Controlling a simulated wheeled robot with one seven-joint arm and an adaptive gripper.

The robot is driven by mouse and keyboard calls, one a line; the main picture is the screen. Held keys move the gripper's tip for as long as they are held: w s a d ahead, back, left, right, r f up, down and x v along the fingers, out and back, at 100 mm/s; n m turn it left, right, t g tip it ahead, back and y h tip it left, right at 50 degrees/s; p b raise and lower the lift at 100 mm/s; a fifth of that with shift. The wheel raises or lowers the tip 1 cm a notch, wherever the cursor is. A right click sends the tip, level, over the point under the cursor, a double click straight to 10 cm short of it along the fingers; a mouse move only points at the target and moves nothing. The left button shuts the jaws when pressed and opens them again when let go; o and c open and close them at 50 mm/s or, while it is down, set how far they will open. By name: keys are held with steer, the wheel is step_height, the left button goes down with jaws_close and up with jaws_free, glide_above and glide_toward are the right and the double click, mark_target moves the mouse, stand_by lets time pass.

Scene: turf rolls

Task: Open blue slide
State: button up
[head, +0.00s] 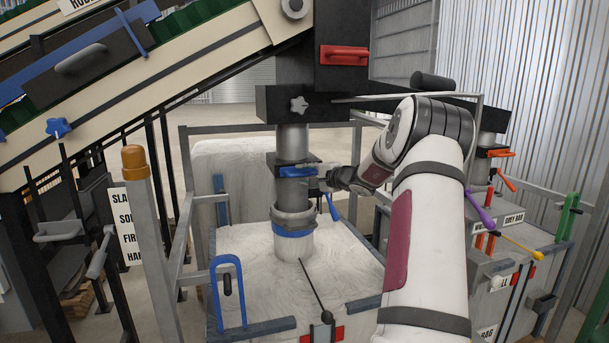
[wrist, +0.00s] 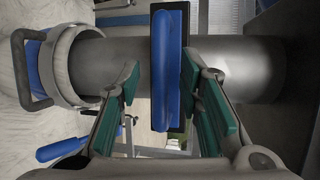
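The blue slide (head: 297,172) is a blue bar handle on a dark plate, set across the grey vertical pipe (head: 292,145) in the head view. The same blue slide (wrist: 167,70) fills the middle of the wrist view, with the pipe (wrist: 238,68) running sideways behind it. My gripper (head: 324,180) is at the slide's right end. In the wrist view my gripper (wrist: 160,80) is open, with one green pad on each side of the blue bar. A gap shows on the left; the right pad is close to the plate, and contact cannot be told.
A blue lever (head: 333,207) hangs just below my gripper. A pale collar with a blue band (head: 293,233) joins the pipe to a white bag-like box (head: 255,262). A red handle (head: 344,55) sits above. Metal rails (head: 186,210) stand left; a conveyor (head: 150,65) slopes at upper left.

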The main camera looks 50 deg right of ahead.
steer(key=shift+w+d+f, duration=0.1)
steer(key=shift+w+f, duration=0.05)
steer(key=shift+w, duration=0.45)
jaws_close()
steer(key=shift+s, duration=0.15)
steer(key=s+a+b, duration=0.5)
steer(key=s+b, duration=0.1)
steer(key=s, duration=0.2)
steer(key=shift+s+a, duration=0.25)
steer(key=shift+s, duration=0.15)
jaws_free()
